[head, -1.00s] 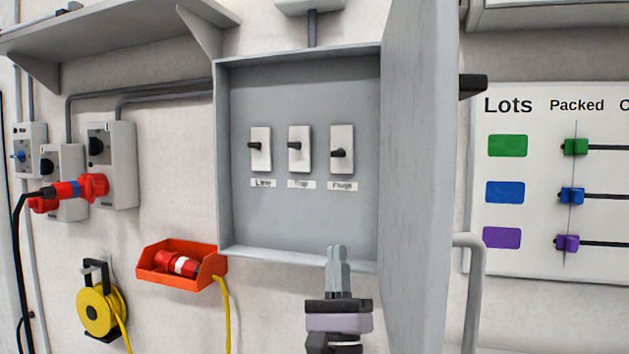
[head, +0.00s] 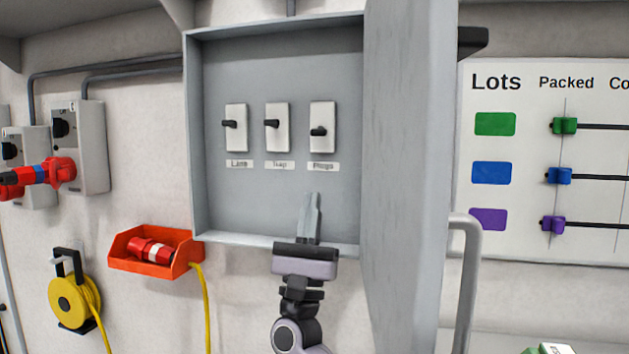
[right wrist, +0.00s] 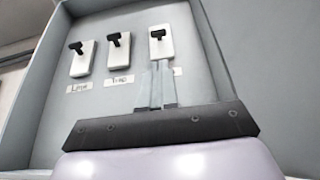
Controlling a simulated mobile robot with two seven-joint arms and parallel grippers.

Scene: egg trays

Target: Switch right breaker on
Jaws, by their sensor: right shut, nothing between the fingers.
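The right breaker (head: 322,127) is a white plate with a black lever, above the label "Plugs", in the open grey breaker box (head: 340,185). Its lever sits lower on its plate than the levers of the left breaker (head: 236,128) and the middle breaker (head: 277,128). My right gripper (head: 313,198) is shut and empty, fingers pointing up, below the right breaker and apart from it in the head view. In the right wrist view its fingertips (right wrist: 157,65) appear just under the right breaker's lever (right wrist: 158,35) and partly cover its label. My left gripper is not in view.
The box's open door (head: 405,180) stands out on the right, close to my right gripper. A red-orange tray (head: 185,262) with a red plug and a yellow cable reel (head: 72,298) hang at the lower left. A "Lots" board (head: 510,240) is on the right.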

